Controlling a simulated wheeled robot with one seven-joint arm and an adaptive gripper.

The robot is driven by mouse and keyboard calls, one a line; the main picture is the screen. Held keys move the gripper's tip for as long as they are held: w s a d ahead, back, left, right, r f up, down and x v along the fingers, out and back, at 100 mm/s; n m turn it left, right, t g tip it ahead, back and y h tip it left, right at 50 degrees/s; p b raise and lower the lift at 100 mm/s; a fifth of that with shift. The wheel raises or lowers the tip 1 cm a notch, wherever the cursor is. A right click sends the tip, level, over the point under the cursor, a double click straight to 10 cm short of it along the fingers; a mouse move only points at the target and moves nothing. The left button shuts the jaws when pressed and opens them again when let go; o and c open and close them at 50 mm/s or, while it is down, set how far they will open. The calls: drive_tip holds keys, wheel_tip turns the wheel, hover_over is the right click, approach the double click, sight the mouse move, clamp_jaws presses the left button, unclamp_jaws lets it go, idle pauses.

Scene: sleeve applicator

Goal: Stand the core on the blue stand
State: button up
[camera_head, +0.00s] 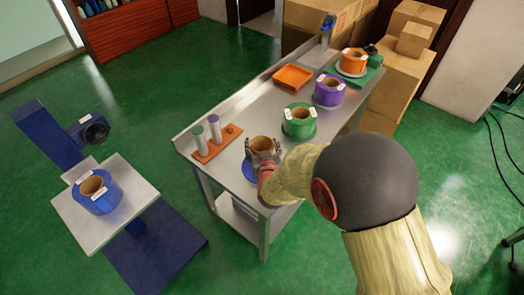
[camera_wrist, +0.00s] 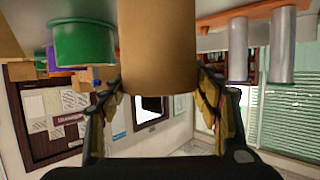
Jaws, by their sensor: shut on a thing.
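The core (camera_head: 262,144) is a brown cardboard tube, upright at the near part of the metal table. It also fills the upper middle of the wrist view (camera_wrist: 157,45). My gripper (camera_head: 263,154) is shut on it, with one finger on each side. In the wrist view my gripper (camera_wrist: 157,88) has its fingers against the core's sides. The blue stand (camera_head: 247,172) is a flat blue disc on the table, just below the core in the head view and partly hidden by my gripper. I cannot tell whether the core's bottom touches it.
Green (camera_head: 299,122), purple (camera_head: 328,91) and orange (camera_head: 353,62) rolls stand along the table. An orange tray (camera_head: 293,77) and an orange rack (camera_head: 215,144) with upright cylinders are also there. A blue roll (camera_head: 97,192) sits on a separate platform (camera_head: 130,208) at left.

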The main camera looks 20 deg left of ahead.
drive_tip(key=shift+f+b, duration=0.3)
drive_tip(key=shift+f, duration=0.9)
drive_tip(key=shift+f, duration=0.15)
drive_tip(key=o, duration=1.2)
drive_tip(key=shift+r, duration=0.2)
drive_tip(key=p+v, duration=0.3)
drive_tip(key=v, duration=0.9)
drive_tip(key=shift+d, duration=0.1)
